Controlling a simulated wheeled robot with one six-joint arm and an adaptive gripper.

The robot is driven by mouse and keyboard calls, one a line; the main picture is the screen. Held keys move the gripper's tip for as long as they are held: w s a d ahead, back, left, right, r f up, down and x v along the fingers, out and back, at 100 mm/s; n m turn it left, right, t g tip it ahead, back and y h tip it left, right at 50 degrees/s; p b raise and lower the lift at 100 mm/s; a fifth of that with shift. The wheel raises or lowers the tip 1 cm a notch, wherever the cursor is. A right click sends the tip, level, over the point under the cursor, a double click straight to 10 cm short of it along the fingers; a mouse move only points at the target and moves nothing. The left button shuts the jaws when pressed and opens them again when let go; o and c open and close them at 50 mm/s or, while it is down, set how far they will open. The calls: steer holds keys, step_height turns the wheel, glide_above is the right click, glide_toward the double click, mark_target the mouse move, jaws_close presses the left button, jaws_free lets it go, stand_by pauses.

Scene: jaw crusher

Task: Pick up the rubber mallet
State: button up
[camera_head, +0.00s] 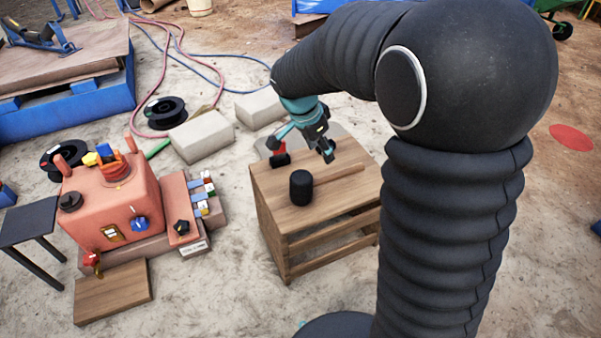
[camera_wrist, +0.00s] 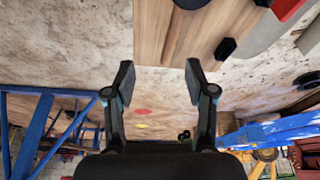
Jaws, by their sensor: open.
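The rubber mallet lies on the small wooden table (camera_head: 277,212), with its black head (camera_head: 301,188) near the front left and its wooden handle (camera_head: 340,175) running to the right. In the wrist view the black head (camera_wrist: 190,3) is cut off at the top edge, and the handle (camera_wrist: 172,38) points down toward the gap between the fingers. My gripper (camera_head: 300,148) is open and empty, above the back part of the table. In the wrist view its two fingers (camera_wrist: 160,79) stand apart, with no object between them.
Left of the table are a red machine (camera_head: 117,200), pale blocks (camera_head: 202,137) and hoses (camera_head: 178,38). The ground in front is clear.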

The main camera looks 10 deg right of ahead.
steer(key=m, duration=0.2)
glide_toward(325, 177)
steer(key=shift+h, duration=0.4)
steer(key=x, duration=0.4)
steer(key=a+x, duration=0.1)
steer(key=shift+w+d+f, duration=0.1)
steer(key=shift+w+f, duration=0.1)
steer(key=shift+f, duration=0.35)
steer(key=shift+x, duration=2.8)
steer(key=shift+s+d+r, duration=0.1)
steer(key=shift+s+d, duration=0.05)
jaws_close()
